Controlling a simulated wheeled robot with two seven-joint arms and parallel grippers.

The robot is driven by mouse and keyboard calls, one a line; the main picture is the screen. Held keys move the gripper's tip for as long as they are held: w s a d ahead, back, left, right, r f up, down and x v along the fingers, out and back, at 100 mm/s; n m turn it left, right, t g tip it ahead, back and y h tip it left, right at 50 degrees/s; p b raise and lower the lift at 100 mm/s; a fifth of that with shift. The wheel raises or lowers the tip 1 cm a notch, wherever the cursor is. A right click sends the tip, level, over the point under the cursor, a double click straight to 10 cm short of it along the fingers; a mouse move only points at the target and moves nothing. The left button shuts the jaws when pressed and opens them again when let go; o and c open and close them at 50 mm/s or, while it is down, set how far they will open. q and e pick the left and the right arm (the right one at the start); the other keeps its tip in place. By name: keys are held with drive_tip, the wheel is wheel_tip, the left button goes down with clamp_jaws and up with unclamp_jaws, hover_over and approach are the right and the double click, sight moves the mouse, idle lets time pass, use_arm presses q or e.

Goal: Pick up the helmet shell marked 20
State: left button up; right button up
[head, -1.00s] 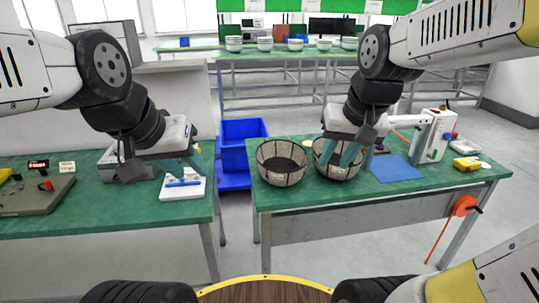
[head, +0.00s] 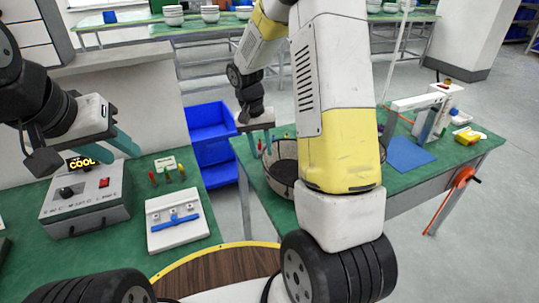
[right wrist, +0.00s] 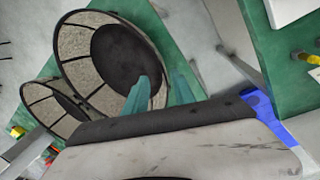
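No number 20 is readable in any view. Stacked white bowl-like shells (head: 174,15) stand on the far bench, too small to read. A dark-ribbed, light-walled round basket or shell (head: 284,172) stands on the right green table, partly hidden by my right arm; it shows larger in the right wrist view (right wrist: 84,72), with a second one (right wrist: 48,100) beside it. My right gripper (head: 260,143) is open and empty; its teal fingers (right wrist: 162,92) overlap the larger one's rim in the wrist view. Contact is unclear. My left gripper (head: 107,149) is open and empty above the left table.
A grey control box (head: 88,212) with a lit "COOL" sign and a white stand with a blue bar (head: 175,218) sit below my left gripper. Blue bins (head: 213,130) fill the gap between tables. A blue mat (head: 408,154) and white press (head: 440,112) stand right.

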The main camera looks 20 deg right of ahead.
sight(264, 167)
drive_tip(key=f, duration=0.8)
drive_tip(key=shift+s+d, duration=0.1)
drive_tip(key=shift+d, duration=0.3)
drive_tip(key=shift+r, duration=0.1)
drive_tip(key=shift+c, duration=0.4)
clamp_jaws()
idle(0.4)
